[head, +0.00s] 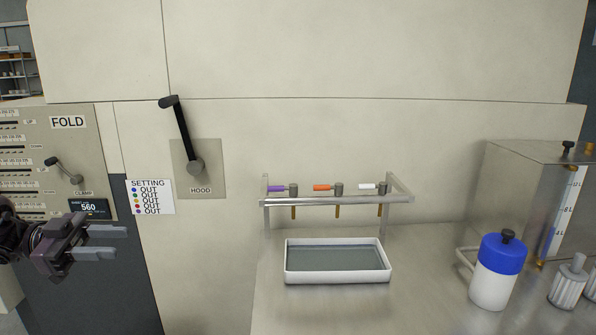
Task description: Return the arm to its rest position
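My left gripper (106,243) shows at the left edge of the head view, in front of the dark lower part of the machine and below the fold panel (50,150). Its two grey fingers point right and are spread apart, with nothing between them. My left arm comes in from the left edge; most of it is out of the picture. My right arm and gripper do not show.
The hood lever (182,135) tilts up and left on the machine wall. A small clamp lever (66,171) is near my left gripper. On the steel counter stand a white tray (337,277) below several coloured taps, and a blue-topped bottle (497,270).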

